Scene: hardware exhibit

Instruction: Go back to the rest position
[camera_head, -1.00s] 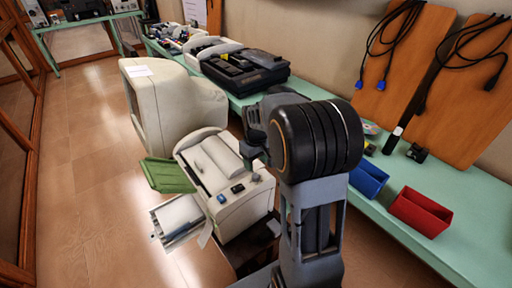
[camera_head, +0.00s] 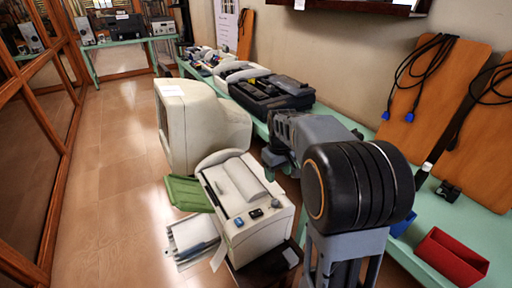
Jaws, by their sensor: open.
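My arm stands at the right of centre, with a large black round joint on top. A grey link reaches away behind it toward the bench. My gripper (camera_head: 272,160) shows small and dark at the far end of that link, partly hidden by the arm. It is open, and I see nothing held in it. In the picture it lies between the white printer-like machine (camera_head: 262,232) and the black device (camera_head: 270,94) on the bench.
A beige monitor (camera_head: 190,130) stands behind the printer, with a green tray (camera_head: 187,194) beside it. The green bench (camera_head: 432,212) runs along the right wall and carries a red bin (camera_head: 452,258) and a blue bin (camera_head: 402,223). Boards with cables lean there. The floor (camera_head: 110,180) at left is clear.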

